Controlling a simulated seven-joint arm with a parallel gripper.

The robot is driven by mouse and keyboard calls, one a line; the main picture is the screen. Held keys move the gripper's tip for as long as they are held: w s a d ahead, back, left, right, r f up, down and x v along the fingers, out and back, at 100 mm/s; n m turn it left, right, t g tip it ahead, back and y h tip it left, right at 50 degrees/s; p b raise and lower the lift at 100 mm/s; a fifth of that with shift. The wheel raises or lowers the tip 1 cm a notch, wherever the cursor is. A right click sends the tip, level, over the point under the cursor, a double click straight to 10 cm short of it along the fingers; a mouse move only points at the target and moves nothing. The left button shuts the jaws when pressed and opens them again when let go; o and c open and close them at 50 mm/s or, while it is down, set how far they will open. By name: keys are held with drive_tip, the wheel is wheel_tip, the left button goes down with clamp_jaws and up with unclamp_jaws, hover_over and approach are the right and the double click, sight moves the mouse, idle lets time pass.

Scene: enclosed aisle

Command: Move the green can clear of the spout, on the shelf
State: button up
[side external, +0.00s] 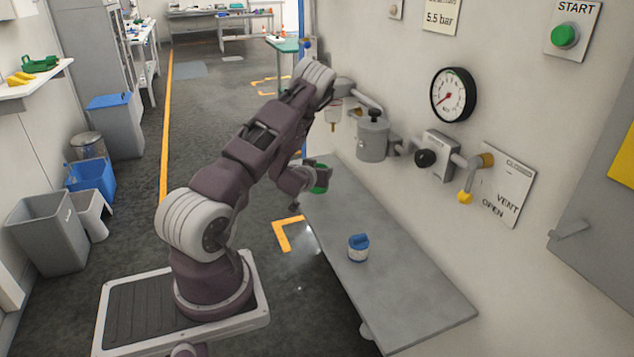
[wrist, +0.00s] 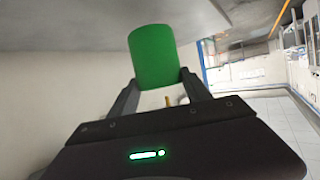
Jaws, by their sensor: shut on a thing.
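The green can (wrist: 154,56) is between the two fingers of my gripper (wrist: 160,85) in the wrist view. My gripper is shut on it. In the side external view the green can (side external: 320,179) shows partly behind my gripper (side external: 309,181), near the far end of the grey shelf (side external: 405,285). I cannot tell whether the can touches the shelf or hangs just above it. Part of the can is hidden by my gripper.
A blue and white can (side external: 358,248) stands on the middle of the shelf. A grey canister (side external: 373,138), a valve (side external: 437,157) and a gauge (side external: 453,95) are on the wall above. The near right part of the shelf is clear.

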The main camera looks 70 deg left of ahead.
drive_tip(key=shift+f, duration=1.35)
drive_tip(key=shift+f, duration=0.15)
drive_tip(key=o, duration=1.4)
drive_tip(key=shift+c, duration=0.2)
drive_tip(key=v, duration=0.7)
drive_tip(key=shift+d+r, duration=0.2)
drive_tip(key=shift+r, duration=0.15)
drive_tip(key=shift+s, duration=0.15)
